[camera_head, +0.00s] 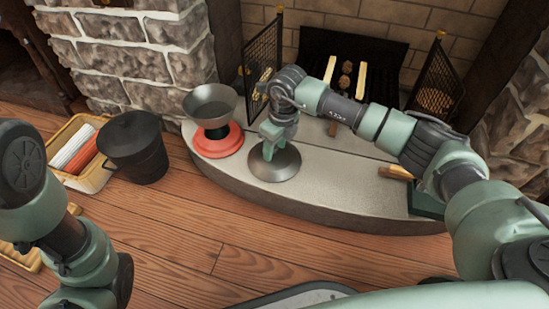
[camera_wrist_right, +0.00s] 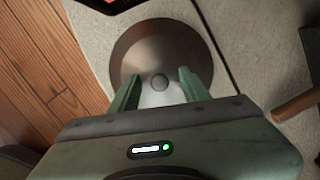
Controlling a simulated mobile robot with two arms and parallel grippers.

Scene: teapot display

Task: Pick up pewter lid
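The pewter lid (camera_head: 286,167) is a round grey metal disc lying on the pale stone hearth. In the right wrist view the lid (camera_wrist_right: 145,50) shows a small round knob at its middle. My right gripper (camera_head: 268,148) points down over the lid. In the wrist view its two fingers (camera_wrist_right: 159,75) are apart, one on each side of the knob, with a gap to it. I cannot tell whether the fingertips touch the lid's surface. My left arm shows at the left, but its gripper is out of view.
A grey metal bowl (camera_head: 210,101) on a red round base (camera_head: 218,146) stands left of the lid. A black bucket (camera_head: 135,148) and a bin (camera_head: 91,180) with rolled items stand on the wood floor. The fireplace with a mesh screen (camera_head: 262,62) is behind.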

